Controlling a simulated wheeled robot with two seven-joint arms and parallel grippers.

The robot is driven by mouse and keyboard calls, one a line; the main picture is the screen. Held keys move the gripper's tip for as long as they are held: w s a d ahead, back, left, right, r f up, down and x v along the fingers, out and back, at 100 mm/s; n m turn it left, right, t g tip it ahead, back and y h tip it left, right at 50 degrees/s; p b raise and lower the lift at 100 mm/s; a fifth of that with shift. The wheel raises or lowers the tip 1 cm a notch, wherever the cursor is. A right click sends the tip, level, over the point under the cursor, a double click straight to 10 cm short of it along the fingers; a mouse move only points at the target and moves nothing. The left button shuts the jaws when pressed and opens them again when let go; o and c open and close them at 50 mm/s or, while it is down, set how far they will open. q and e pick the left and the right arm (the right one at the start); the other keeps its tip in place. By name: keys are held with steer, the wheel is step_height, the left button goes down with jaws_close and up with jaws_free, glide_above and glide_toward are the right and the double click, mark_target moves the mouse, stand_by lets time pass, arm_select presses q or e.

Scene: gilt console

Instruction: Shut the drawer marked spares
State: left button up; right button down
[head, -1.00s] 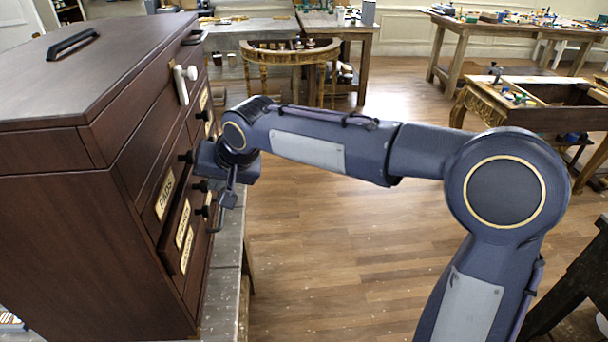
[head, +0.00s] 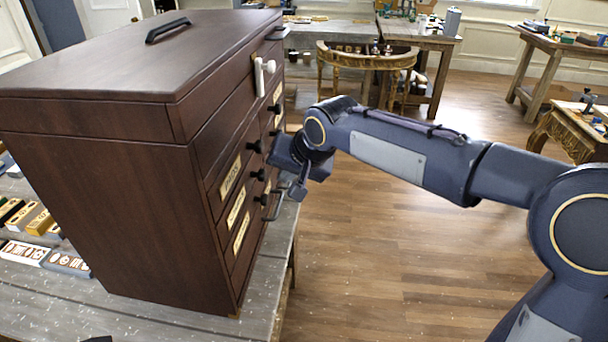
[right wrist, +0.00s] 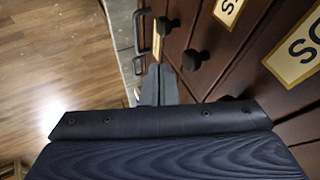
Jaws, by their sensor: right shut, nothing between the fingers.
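The dark wooden chest (head: 110,195) stands on a grey bench, its drawer fronts facing right. The fronts carry cream labels, such as the upper one (head: 230,177) and lower ones (head: 236,206) (head: 241,232), and black knobs. I cannot make out which label reads spares. No drawer clearly stands out from the front now. My right gripper (right wrist: 160,80) is shut and empty, its tips close to the drawer fronts beside a black knob (right wrist: 191,60). In the head view, the right gripper's tips are hidden near the knobs. My left gripper is not recognisable in any view.
A pale latch (head: 262,75) hangs at the chest's upper front. A black bar handle (right wrist: 138,32) lies near my right fingertips. Small boxes (head: 40,222) lie on the bench left of the chest. The floor (head: 390,265) right of the bench is open.

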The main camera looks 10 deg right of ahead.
steer(key=d+f+b+v, duration=0.1)
steer(key=v, duration=1)
steer(key=s+d+f, duration=0.6)
steer(key=s+d, duration=0.5)
steer(key=s+d+f, duration=0.2)
steer(key=s+f, duration=1)
steer(key=s, duration=0.2)
steer(key=shift+f+n, duration=0.35)
steer(key=shift+n, duration=0.05)
